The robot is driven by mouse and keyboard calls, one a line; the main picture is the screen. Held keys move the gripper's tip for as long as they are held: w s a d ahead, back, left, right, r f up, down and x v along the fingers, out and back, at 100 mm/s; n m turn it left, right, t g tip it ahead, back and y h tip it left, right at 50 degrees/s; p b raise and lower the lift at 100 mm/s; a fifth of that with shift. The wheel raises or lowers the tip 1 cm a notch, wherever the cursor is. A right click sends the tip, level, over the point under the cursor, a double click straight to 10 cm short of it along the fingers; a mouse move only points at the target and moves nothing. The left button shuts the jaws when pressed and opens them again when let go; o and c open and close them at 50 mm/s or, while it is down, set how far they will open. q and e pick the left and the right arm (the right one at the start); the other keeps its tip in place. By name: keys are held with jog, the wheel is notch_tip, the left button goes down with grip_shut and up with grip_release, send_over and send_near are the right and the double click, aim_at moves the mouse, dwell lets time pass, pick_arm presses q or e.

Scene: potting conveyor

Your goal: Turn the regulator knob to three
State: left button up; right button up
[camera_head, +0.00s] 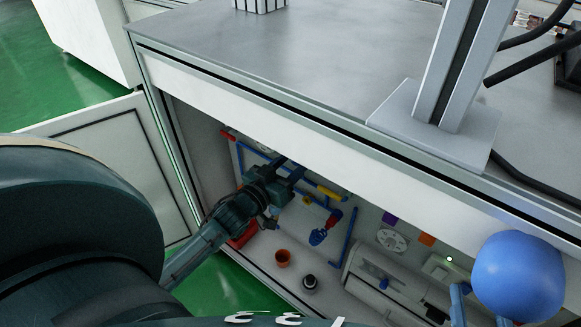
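The regulator knob is hard to identify. A round white dial (391,238) with dark marks sits on the inner back wall of the open cabinet, right of the pipes. Its marks are too small to read. Another pale round face (258,145) shows only in part at the cabinet's upper left, under the table edge. My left gripper (290,174) reaches into the cabinet, near the blue pipes and left of the yellow handle (326,192). Its dark fingers point at the back wall, and I cannot tell their opening or any contact. My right gripper is not in view.
The table edge (300,112) overhangs the cabinet. A blue-and-red valve handle (320,236), an orange pot (283,258), a black round item (310,283) and a white cylinder (388,283) are inside. The cabinet door (110,160) stands open.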

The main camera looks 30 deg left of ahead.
pick_arm(q)
jog(key=shift+w, duration=0.15)
jog(key=shift+c, duration=0.4)
jog(key=c, duration=0.9)
